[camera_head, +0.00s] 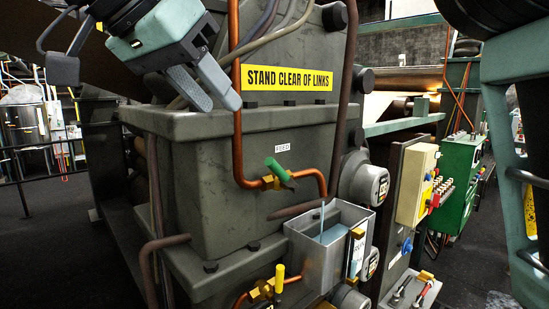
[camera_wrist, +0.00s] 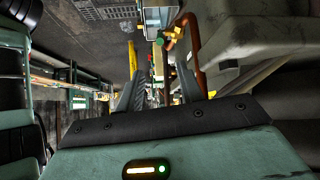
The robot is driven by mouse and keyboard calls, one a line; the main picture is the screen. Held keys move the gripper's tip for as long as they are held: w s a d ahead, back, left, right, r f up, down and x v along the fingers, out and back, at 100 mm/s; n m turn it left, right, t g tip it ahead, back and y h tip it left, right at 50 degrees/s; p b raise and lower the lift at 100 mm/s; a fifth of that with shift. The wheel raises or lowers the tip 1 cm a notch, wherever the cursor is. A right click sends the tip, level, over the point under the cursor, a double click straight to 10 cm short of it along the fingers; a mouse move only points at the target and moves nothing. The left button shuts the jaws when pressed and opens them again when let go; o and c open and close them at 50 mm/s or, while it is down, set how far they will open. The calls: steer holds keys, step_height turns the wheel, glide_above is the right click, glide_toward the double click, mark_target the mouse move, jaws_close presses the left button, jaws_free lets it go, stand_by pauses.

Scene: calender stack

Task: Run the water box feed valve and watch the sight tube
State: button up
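The feed valve (camera_head: 278,171) has a green lever, tilted diagonally, on a brass body in a copper pipe, under a FEED label (camera_head: 282,148). It also shows in the wrist view (camera_wrist: 160,41). The grey metal water box (camera_head: 309,258) stands below and right of it, with a thin pale stream and bluish water inside. The sight tube (camera_head: 357,253) is on the box's right side, between yellow fittings; its level is too small to read. My gripper (camera_head: 219,105) is up and left of the valve, apart from it. Its fingers are spread and empty in the wrist view (camera_wrist: 160,92).
A second valve with a yellow lever (camera_head: 279,276) sits lower on another copper pipe. A yellow STAND CLEAR OF LINKS sign (camera_head: 287,78) is on the housing near my gripper. Round gauges (camera_head: 370,184) and a switch box (camera_head: 416,182) stand right. The copper pipe (camera_head: 237,120) rises beside my fingers.

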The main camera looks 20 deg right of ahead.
steer(key=b, duration=0.8)
glide_toward(266, 158)
steer(key=x, duration=0.4)
steer(key=shift+f, duration=0.35)
steer(key=p+x, duration=0.2)
steer(key=x, duration=0.5)
steer(key=shift+w+d, duration=0.1)
steer(key=shift+d, duration=0.3)
steer(key=shift+w+d+f, duration=0.15)
steer(key=shift+d+f, duration=0.05)
steer(key=shift+f, duration=0.2)
steer(key=shift+c, duration=0.4)
jaws_close()
